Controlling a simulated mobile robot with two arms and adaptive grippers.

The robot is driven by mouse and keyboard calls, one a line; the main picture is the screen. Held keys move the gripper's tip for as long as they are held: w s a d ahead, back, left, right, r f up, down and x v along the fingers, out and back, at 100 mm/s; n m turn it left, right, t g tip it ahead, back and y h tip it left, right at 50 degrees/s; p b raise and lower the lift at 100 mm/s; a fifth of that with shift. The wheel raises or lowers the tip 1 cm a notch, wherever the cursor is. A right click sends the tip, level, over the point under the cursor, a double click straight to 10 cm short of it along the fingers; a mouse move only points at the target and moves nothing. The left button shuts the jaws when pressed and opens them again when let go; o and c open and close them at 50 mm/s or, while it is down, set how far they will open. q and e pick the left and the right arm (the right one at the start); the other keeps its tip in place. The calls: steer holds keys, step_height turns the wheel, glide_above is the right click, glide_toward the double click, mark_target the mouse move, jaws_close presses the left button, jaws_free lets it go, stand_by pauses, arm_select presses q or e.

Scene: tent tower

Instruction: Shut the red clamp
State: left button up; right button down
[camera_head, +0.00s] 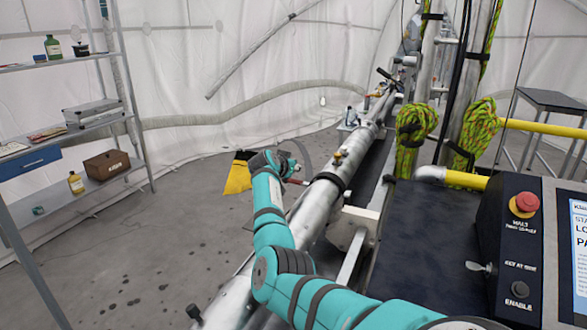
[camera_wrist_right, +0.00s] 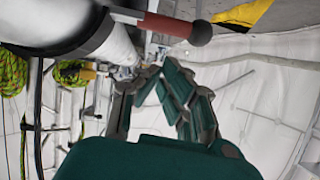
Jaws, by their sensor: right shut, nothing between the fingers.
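The red clamp handle (camera_wrist_right: 165,25) shows at the top of the right wrist view, with a dark ball at its end. It sticks out sideways from the large silver pipe (camera_wrist_right: 115,48). In the head view the handle (camera_head: 297,182) is a small red bar on the left side of the pipe (camera_head: 320,205). My right gripper (camera_head: 288,163) is just beyond and above the handle, its teal arm reaching along the pipe's left side. In the wrist view its fingers (camera_wrist_right: 158,72) are together and empty, apart from the handle. Whether the clamp is fully open cannot be told. My left gripper is out of view.
A yellow cloth-like item (camera_head: 238,175) is on the floor behind my gripper. Shelves (camera_head: 110,178) with bottles and boxes stand at the left. A control panel (camera_head: 520,250) with a red button is at the right. Rope coils (camera_head: 417,125) hang right of the pipe.

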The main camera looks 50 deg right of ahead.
step_height(320, 180, up, 10)
stand_by(0.6)
stand_by(0.4)
